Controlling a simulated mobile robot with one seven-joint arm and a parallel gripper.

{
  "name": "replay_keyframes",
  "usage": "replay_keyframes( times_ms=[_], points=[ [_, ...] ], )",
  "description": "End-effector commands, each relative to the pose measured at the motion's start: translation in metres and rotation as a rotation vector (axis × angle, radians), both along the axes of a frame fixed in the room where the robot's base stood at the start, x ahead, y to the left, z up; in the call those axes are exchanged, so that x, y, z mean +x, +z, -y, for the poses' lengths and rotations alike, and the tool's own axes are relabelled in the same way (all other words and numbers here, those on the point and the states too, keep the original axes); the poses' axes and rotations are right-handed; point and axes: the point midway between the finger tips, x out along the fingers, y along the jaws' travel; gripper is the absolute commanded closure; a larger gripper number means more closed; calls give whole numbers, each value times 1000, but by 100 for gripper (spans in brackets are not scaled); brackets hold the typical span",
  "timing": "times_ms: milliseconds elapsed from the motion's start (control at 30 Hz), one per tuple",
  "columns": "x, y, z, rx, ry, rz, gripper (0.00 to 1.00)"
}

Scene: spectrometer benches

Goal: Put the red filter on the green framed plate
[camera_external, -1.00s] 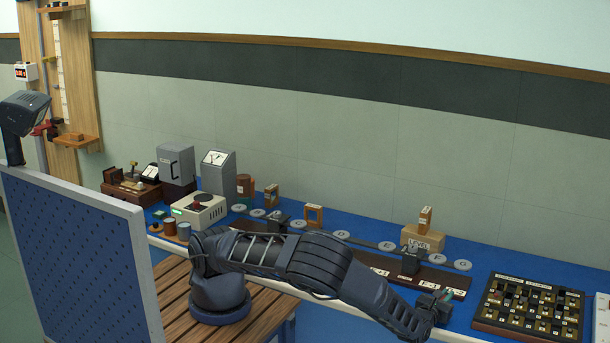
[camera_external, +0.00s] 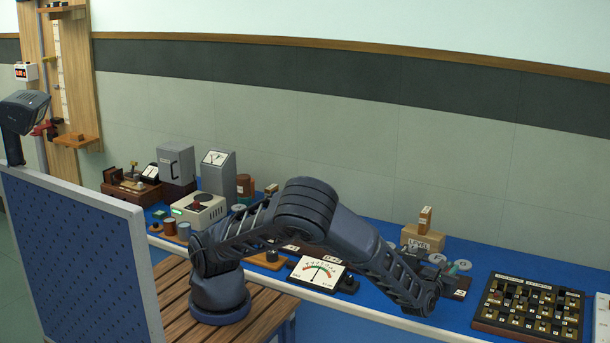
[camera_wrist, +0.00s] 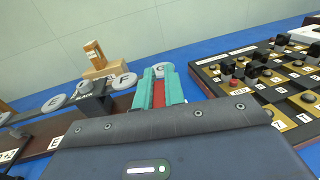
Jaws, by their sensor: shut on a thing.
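My gripper (camera_wrist: 159,76) shows in the wrist view with two teal fingers pointing away over the blue bench. They are shut on the red filter (camera_wrist: 158,95), a narrow red strip between them. A pale disc lies just beyond the fingertips, partly hidden by them. In the external view my forearm mostly hides the gripper, and I cannot make out the filter there. I cannot identify a green framed plate in either current view.
A black and gold board (camera_external: 530,308) lies at the right. Pale lettered discs, including one marked F (camera_wrist: 125,80), line a dark rail. A box marked LEVEL (camera_external: 422,238) stands behind. A dial meter (camera_external: 317,273) lies nearer the front. Blue bench shows between rail and board.

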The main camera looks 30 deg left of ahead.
Motion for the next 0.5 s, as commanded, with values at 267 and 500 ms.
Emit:
replay_keyframes(
  times_ms=[267, 500],
  points=[
    [0, 54, 0, -6, 1, -2, 100],
    [0, 85, 0, -3, 0, -2, 100]
  ],
)
